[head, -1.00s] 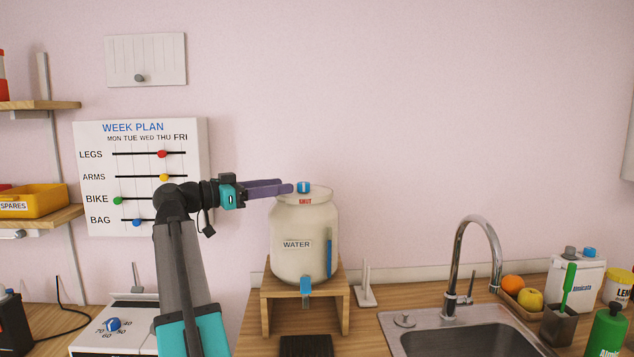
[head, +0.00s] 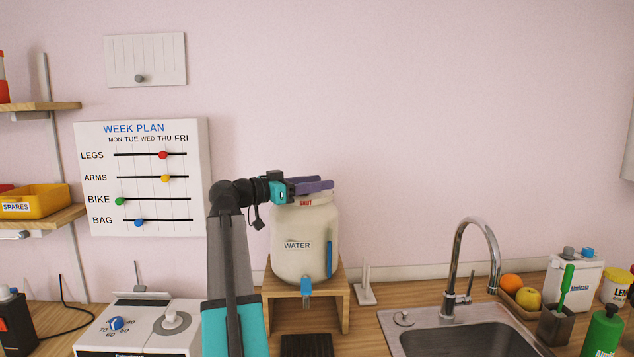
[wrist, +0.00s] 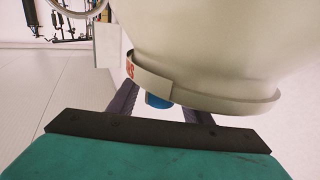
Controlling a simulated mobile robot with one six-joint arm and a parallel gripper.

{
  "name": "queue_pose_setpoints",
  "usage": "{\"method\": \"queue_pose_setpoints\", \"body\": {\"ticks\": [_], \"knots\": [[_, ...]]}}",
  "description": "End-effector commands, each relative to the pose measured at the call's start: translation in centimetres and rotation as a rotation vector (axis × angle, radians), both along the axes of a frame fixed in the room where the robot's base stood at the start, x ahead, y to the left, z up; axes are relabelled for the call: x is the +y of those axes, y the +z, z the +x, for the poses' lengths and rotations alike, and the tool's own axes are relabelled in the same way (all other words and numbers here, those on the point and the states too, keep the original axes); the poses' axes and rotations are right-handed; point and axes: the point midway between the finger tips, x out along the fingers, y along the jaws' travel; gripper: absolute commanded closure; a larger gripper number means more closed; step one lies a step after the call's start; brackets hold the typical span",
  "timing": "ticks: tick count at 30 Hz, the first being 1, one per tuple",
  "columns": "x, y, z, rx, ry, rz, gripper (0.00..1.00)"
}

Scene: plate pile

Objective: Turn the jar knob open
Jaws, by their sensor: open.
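The cream water jar (head: 305,250) stands on a wooden stand, with a red "SHUT" label at its lid rim. In the wrist view the jar (wrist: 220,40) fills the upper part. Its blue lid knob (wrist: 158,101) shows between the two purple fingers there. My gripper (head: 322,185) is open at the top of the jar, and its fingers hide the knob in the head view. I cannot tell whether the fingers touch the knob. A blue tap (head: 306,286) is at the jar's lower front.
The wooden stand (head: 340,298) sits on the counter. A sink (head: 400,343) with a tall curved faucet (head: 458,255) is to the right. A week plan board (head: 190,220) hangs on the wall to the left. The wall space above the jar is clear.

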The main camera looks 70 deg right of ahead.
Motion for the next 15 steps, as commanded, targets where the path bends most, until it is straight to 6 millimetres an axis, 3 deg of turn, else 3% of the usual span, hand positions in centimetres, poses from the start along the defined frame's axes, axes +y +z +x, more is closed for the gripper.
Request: {"method": "queue_pose_setpoints", "body": {"ticks": [10, 15], "knots": [[-0.22, 0.00, -0.24, 0.000, 0.000, 0.000, 0.55], [-0.21, 0.01, -0.24, 0.000, -0.001, 0.000, 0.82]]}}
